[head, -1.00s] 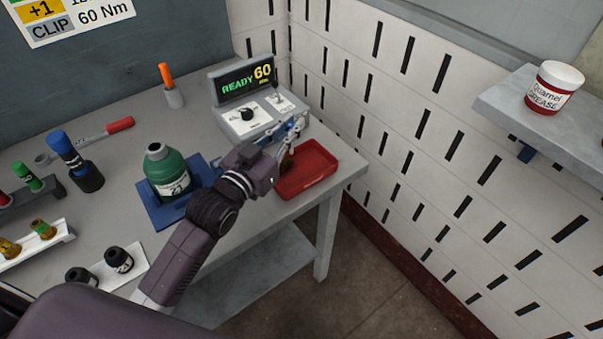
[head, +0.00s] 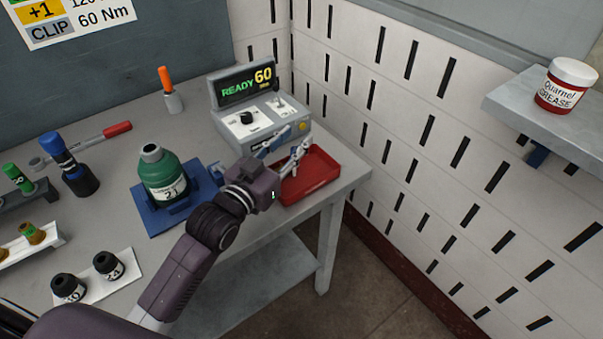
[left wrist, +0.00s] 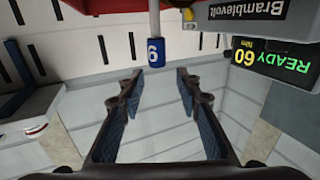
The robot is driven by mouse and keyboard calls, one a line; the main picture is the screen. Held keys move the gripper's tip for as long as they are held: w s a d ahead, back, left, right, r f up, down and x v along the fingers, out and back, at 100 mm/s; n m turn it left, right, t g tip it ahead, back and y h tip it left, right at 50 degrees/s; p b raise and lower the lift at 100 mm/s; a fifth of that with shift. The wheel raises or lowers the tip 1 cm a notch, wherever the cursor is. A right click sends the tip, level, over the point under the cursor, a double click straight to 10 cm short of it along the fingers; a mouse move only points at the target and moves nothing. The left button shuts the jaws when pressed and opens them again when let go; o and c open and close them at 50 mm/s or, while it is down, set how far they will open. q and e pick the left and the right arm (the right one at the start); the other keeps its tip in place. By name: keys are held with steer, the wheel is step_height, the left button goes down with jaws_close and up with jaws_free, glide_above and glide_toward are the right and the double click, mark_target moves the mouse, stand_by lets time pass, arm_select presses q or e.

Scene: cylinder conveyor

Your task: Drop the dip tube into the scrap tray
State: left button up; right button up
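The red scrap tray (head: 322,192) sits at the right front corner of the bench. My left gripper (head: 288,146) is at the tray's left back side, above it. In the left wrist view its two blue-padded fingers (left wrist: 158,80) are spread, with nothing between the pads. A pale tube with a blue numbered end (left wrist: 155,50), which looks like the dip tube, shows just beyond the fingertips, apart from them. Its other end runs out of the picture beside the red tray edge (left wrist: 92,6). I cannot tell whether it rests on anything. My right gripper is not in view.
The torque controller (head: 245,112) reading READY 60 stands just behind the tray. A green bottle (head: 160,172) on a blue base is left of my gripper. A shelf with a grease jar (head: 566,84) juts from the right wall. The floor right of the bench is clear.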

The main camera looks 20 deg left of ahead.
arm_select(q)
steer(key=shift+s, duration=0.1)
steer(key=v, duration=1.1)
steer(key=shift+s, duration=0.4)
steer(key=shift+a, duration=0.1)
